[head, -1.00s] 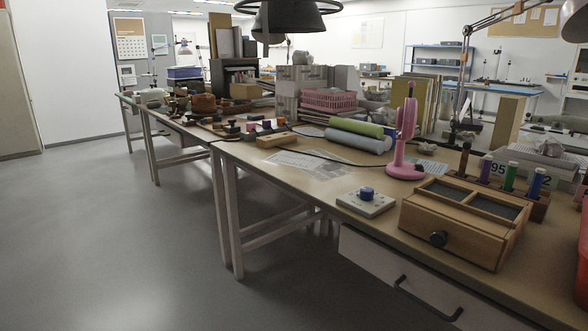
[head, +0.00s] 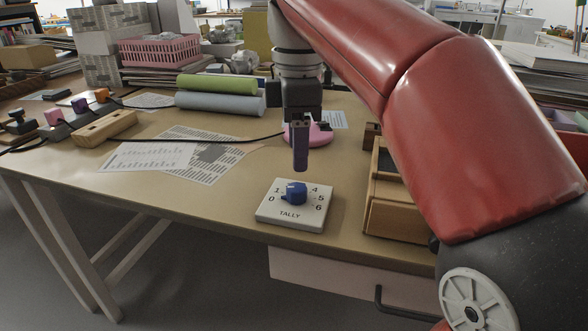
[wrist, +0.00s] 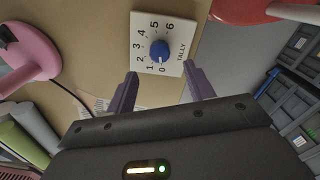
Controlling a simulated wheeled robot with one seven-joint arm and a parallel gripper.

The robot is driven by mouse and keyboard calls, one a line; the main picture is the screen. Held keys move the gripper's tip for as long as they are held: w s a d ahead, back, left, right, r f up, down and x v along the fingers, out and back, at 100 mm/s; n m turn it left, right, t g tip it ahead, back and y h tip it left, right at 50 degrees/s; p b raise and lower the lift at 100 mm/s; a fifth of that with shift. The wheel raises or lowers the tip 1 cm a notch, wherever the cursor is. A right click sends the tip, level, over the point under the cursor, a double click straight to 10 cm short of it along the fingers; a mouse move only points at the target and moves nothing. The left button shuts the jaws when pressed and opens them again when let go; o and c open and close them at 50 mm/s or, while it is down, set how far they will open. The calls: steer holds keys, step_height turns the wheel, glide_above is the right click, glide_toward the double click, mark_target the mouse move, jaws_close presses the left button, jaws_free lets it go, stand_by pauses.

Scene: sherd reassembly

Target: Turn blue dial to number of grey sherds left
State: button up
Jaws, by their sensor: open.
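The blue dial (head: 297,193) sits on a white square plate (head: 290,215) marked TALLY, with numbers from 0 to 6 around it. Its narrow end seems to point at the 0. In the wrist view the blue dial (wrist: 160,51) lies ahead of my fingertips, between their lines. My gripper (head: 300,165) hangs fingers down above and just behind the dial, apart from it. In the wrist view my gripper (wrist: 160,72) is open and empty. I can make out no grey sherds.
A wooden box (head: 390,215) stands right of the dial, partly hidden by my red arm. A pink stand (head: 320,135) is behind my gripper. Printed sheets (head: 150,157), a wooden block (head: 105,127) and rolls (head: 220,102) lie left and behind. The table is clear left of the dial.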

mark_target(297, 187)
steer(key=shift+w+a+f, duration=0.1)
steer(key=shift+w+f, duration=0.05)
steer(key=shift+f, duration=0.2)
step_height(297, 187, down, 7)
steer(key=shift+r+b, duration=0.1)
steer(key=shift+b, duration=1.1)
steer(key=c, duration=1)
